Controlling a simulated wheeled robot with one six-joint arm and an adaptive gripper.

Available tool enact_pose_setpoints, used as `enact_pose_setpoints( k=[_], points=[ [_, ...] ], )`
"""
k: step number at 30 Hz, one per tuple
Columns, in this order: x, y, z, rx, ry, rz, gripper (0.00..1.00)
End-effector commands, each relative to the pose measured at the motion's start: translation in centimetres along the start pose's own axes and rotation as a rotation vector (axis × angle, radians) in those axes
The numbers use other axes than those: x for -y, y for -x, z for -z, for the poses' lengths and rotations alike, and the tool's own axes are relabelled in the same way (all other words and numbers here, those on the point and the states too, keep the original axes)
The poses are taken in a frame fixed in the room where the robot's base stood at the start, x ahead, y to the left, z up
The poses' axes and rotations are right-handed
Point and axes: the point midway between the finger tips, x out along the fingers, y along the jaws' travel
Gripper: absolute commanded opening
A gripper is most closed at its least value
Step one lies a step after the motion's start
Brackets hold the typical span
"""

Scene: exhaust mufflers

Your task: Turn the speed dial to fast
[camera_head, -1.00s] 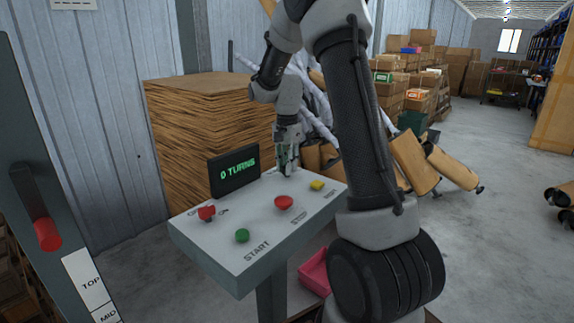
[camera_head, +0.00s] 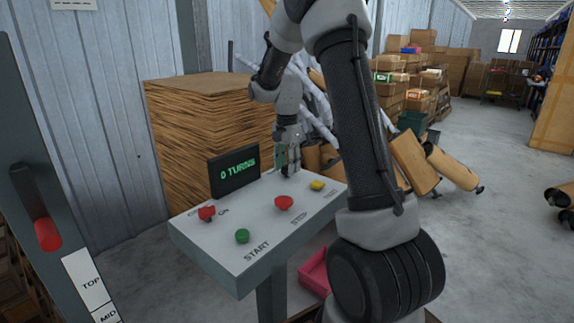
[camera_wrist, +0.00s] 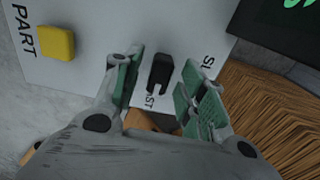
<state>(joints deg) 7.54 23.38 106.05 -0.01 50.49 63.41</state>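The speed dial (camera_wrist: 160,72) is a small black knob on the white panel in the wrist view. Part of a "SLOW"-like label shows to its right and the end of the "FAST" label shows just below it. My gripper (camera_wrist: 164,62) is open, with one green-padded finger on each side of the dial and a visible gap to both. In the head view my gripper (camera_head: 287,165) is low at the far edge of the control panel (camera_head: 215,235). I cannot make out the dial there, behind the fingers.
The panel also carries a yellow button (camera_head: 317,185), a red button (camera_head: 284,203), a green button (camera_head: 242,236) and a red on/off switch (camera_head: 207,213). A dark display (camera_head: 234,171) reading "0 TURNS" stands close beside my gripper. A wooden stack (camera_head: 200,115) is behind.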

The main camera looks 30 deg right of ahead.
Motion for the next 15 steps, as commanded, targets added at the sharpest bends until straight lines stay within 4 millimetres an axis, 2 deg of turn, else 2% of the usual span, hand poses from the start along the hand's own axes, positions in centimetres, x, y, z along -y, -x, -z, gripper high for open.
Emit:
enact_pose_setpoints(
  k=[5, 8, 15],
  points=[
    [0.0, 0.1, 0.0, 0.0, 0.0, 0.0, 0.41],
    [0.0, 1.1, 0.0, -0.001, 0.0, 0.002, 0.41],
    [0.1, 6.1, 0.0, -0.002, 0.0, 0.004, 0.41]
  ],
)
